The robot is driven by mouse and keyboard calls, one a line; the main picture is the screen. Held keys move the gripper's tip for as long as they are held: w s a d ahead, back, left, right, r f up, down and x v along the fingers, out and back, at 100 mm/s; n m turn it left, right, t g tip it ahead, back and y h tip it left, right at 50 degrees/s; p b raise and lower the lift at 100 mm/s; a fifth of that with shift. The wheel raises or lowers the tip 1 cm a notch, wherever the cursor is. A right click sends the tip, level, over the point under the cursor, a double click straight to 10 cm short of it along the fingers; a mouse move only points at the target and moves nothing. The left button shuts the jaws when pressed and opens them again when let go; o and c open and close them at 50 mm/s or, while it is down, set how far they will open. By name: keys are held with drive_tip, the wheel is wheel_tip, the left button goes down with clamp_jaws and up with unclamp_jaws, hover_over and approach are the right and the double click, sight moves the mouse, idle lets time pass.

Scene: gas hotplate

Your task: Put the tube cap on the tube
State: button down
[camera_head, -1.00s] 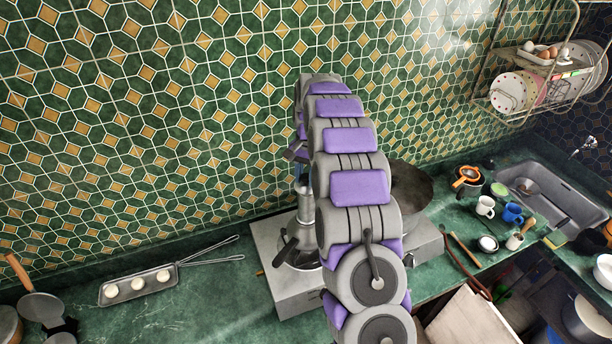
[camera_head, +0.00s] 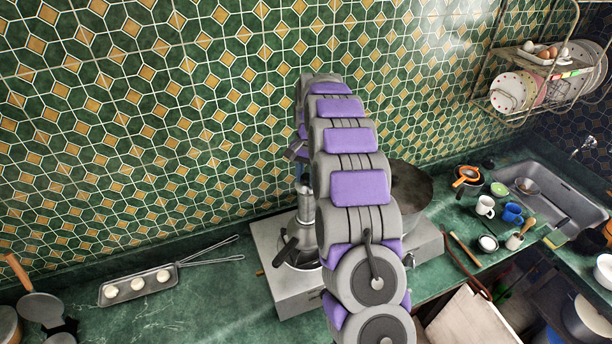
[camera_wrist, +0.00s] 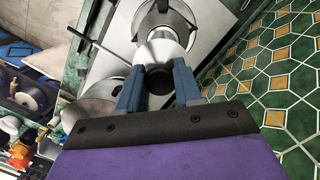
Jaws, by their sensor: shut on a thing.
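My gripper (camera_wrist: 159,74) has its two blue fingers closed around a dark knob (camera_wrist: 160,84) in the wrist view. The knob appears to belong to the tube cap, whose silver surface (camera_wrist: 161,51) shows just beyond the fingertips. In the head view, the upright silver tube (camera_head: 306,207) stands over a metal pot (camera_head: 297,252) on the hotplate. The gripper is above the tube's top there, largely hidden by my arm. The pot also shows past the cap in the wrist view (camera_wrist: 165,20). I cannot tell whether the cap touches the tube.
The white hotplate (camera_head: 268,238) holds the pot and a dark pan (camera_head: 410,186) to its right. The tiled wall (camera_head: 130,130) rises close behind. A tray (camera_head: 112,293) with white rounds lies left. Cups and a sink (camera_head: 565,197) are at right.

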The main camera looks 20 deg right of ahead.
sight(308, 174)
drive_tip(key=shift+f, duration=0.85)
drive_tip(key=c, duration=0.7)
unclamp_jaws()
drive_tip(key=r, duration=0.3)
drive_tip(key=r+b, duration=0.1)
drive_tip(key=r, duration=0.1)
drive_tip(key=w+d+r, duration=0.1)
drive_tip(key=r, duration=0.2)
drive_tip(key=shift+w+r+b, duration=0.1)
drive_tip(key=shift+r+b, duration=0.2)
wheel_tip(308, 174, up, 3)
drive_tip(key=shift+w+d+r+p, duration=0.1)
drive_tip(key=shift+w+p, duration=0.05)
drive_tip(key=shift+p, duration=0.85)
